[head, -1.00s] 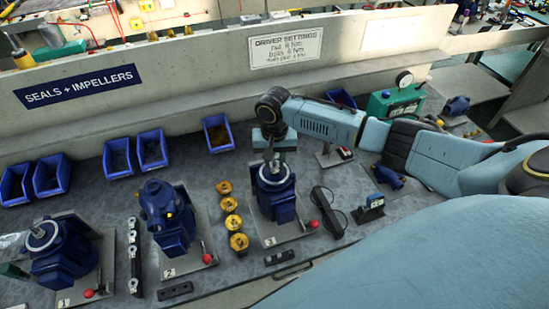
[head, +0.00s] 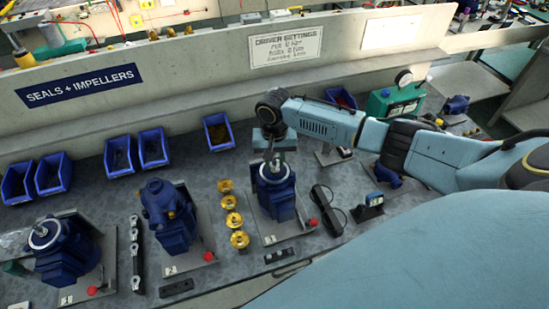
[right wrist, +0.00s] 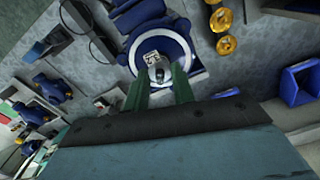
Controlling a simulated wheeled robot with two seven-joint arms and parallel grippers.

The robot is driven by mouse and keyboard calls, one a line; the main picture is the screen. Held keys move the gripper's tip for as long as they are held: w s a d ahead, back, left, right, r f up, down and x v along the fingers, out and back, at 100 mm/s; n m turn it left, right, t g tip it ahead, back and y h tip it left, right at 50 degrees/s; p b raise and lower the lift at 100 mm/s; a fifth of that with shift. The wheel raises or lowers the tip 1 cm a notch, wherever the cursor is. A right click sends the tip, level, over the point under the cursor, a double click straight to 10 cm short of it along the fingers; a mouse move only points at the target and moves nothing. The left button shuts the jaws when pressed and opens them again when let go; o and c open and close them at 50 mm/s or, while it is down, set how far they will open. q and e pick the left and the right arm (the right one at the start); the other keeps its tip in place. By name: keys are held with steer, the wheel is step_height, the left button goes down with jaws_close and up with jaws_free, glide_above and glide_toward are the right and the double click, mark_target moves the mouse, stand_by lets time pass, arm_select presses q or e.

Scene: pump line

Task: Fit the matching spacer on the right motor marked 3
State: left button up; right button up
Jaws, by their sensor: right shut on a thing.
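The blue motor marked 3 (head: 277,200) stands on a grey base plate at centre, with a pale round top face. My right gripper (head: 276,164) points down right over that face. In the right wrist view its green fingers (right wrist: 161,88) are shut on a small grey piece (right wrist: 159,72), mostly hidden between the fingertips. I cannot tell whether this is the spacer, or whether it touches the shaft. A small marked label (right wrist: 151,58) shows just beyond it on the pale face. My left gripper is not in view.
Several brass parts (head: 231,218) stand in a row just left of the motor. Motor 2 (head: 169,220) and motor 1 (head: 65,255) stand further left. Blue bins (head: 218,133) line the back. A red-knobbed lever (head: 313,222) and a black-framed item (head: 329,210) lie close on the right.

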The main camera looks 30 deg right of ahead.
steer(key=shift+r+p, duration=0.1)
steer(key=shift+p, duration=0.3)
stand_by(0.6)
steer(key=o, duration=2.1)
steer(key=shift+f, duration=0.2)
steer(key=shift+r, duration=0.1)
